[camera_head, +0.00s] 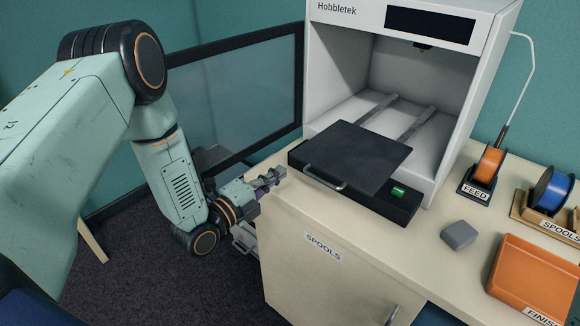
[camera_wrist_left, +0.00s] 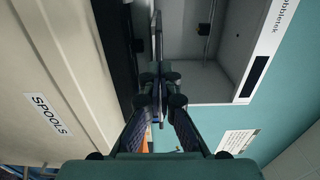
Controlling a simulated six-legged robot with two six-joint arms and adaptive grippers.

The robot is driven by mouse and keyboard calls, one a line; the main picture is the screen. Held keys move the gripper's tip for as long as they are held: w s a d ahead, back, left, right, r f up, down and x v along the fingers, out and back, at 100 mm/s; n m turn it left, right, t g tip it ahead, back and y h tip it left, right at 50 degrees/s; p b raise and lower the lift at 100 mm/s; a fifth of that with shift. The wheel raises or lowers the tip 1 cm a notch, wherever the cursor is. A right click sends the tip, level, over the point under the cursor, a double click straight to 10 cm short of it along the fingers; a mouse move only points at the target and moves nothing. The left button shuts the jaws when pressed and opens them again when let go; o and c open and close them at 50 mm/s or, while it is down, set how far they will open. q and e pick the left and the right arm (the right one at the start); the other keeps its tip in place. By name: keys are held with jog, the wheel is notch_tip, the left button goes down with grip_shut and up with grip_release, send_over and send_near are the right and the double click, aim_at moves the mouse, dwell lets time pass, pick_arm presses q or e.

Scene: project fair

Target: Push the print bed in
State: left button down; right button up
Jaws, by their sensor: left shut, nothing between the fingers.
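The print bed (camera_head: 362,152) is a dark square plate. It sticks out of the front of the white Hobbletek printer (camera_head: 455,60), over the printer's dark front base, with two pale rails showing behind it. A grey handle (camera_head: 325,178) is on its front edge. My left gripper (camera_head: 275,177) is shut and empty, left of the handle and apart from it, by the left edge of the cabinet top. In the left wrist view the shut fingers (camera_wrist_left: 161,80) point at the printer's front; the bed is hard to tell apart there. My right gripper is not in view.
A dark-framed glass panel (camera_head: 235,90) stands left of the printer. A green button (camera_head: 398,190) is on the base. A grey block (camera_head: 458,235), an orange tray (camera_head: 535,275) and the spool feed (camera_head: 485,168) are at the right. The cabinet top (camera_head: 370,228) before the printer is clear.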

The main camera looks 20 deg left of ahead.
aim_at(298, 159)
pick_arm(q)
jog(key=x, duration=0.4)
jog(key=shift+w+d+f, duration=0.1)
jog(key=shift+w, duration=0.5)
jog(key=shift+s, duration=0.15)
